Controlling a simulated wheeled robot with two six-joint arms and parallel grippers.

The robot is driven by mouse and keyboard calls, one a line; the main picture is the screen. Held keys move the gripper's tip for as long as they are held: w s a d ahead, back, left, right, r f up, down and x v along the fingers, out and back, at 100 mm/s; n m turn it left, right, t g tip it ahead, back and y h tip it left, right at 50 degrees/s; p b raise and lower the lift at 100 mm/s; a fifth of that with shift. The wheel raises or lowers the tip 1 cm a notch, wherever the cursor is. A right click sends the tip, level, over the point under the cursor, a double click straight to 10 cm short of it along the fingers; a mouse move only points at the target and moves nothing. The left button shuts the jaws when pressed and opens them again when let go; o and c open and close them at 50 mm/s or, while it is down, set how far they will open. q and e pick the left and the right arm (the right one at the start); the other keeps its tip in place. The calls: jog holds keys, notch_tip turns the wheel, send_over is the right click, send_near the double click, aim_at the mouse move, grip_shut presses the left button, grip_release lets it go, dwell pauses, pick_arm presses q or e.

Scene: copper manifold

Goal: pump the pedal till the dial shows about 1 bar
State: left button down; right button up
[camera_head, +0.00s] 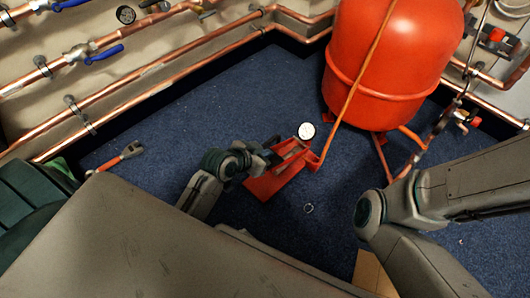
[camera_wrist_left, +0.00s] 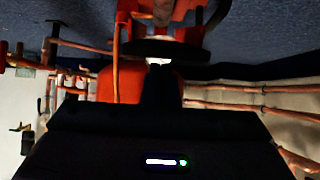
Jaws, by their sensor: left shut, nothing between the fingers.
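The red foot pump (camera_head: 268,184) stands on the blue carpet near the middle of the head view. Its round white dial (camera_head: 306,131) is at its far end; the needle is too small to read. My left gripper (camera_head: 274,157) is shut and empty, just over the pump's upper left side. I cannot tell whether it touches the pedal, which is partly hidden by it. In the left wrist view the red pump (camera_wrist_left: 123,14) is at the top, close to the dark gripper (camera_wrist_left: 160,84). My right gripper is outside the views.
A large red tank (camera_head: 385,60) stands beyond the pump, with an orange hose (camera_head: 352,92) running down to it. Copper pipes (camera_head: 170,72) line the walls. A red-handled tool (camera_head: 121,157) lies at left. A small ring (camera_head: 308,208) lies on open carpet.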

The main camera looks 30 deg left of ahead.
pick_arm(q)
jog(key=shift+s+f, duration=0.15)
jog(key=shift+f, duration=0.2)
